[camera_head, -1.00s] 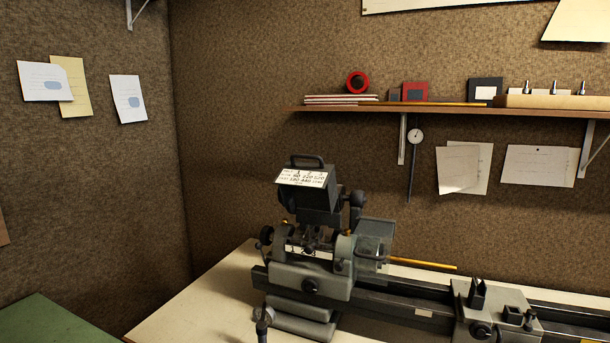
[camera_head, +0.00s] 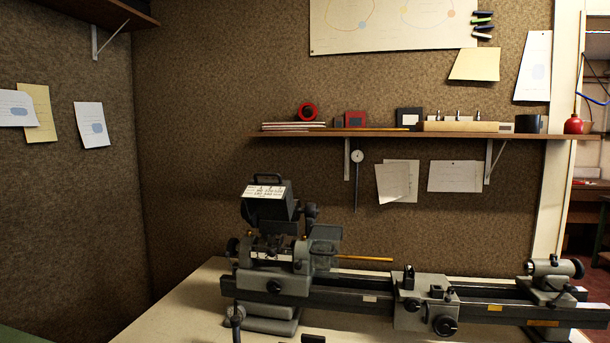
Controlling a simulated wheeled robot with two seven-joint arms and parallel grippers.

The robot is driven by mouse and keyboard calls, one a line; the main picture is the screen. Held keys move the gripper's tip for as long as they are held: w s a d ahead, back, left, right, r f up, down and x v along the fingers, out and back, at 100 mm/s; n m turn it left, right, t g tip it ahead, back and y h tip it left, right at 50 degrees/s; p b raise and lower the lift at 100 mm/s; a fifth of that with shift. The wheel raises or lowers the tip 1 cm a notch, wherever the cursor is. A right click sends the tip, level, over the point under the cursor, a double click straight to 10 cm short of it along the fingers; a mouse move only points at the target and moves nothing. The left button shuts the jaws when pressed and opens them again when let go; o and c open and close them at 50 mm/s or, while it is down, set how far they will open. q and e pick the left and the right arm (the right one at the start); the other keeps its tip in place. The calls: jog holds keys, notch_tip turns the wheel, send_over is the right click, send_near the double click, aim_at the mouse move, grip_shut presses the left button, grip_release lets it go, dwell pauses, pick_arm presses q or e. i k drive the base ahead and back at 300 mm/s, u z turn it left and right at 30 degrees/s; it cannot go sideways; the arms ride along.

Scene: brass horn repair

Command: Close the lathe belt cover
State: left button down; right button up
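The lathe (camera_head: 370,297) stands on the pale bench. Its belt cover (camera_head: 268,205) is a dark box-shaped hood with a handle on top and a white speed label on its front. The cover stands raised and tilted above the headstock (camera_head: 272,284), with the pulley area (camera_head: 268,247) showing open below it. Neither of my grippers can be made out in the head view.
A clear guard (camera_head: 326,247) and a yellow rod (camera_head: 365,258) are right of the headstock. The tailstock (camera_head: 552,272) is at the far right. A wall shelf (camera_head: 400,134) holds small items above. The bench front-left (camera_head: 185,315) is bare.

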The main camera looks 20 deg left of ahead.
aim_at(269, 206)
jog(key=z, duration=0.3)
jog(key=k, duration=0.75)
jog(key=z, duration=0.9)
jog(key=i, duration=1.6)
jog(key=u, duration=1.05)
jog(key=i, duration=0.45)
jog(key=u, duration=0.5)
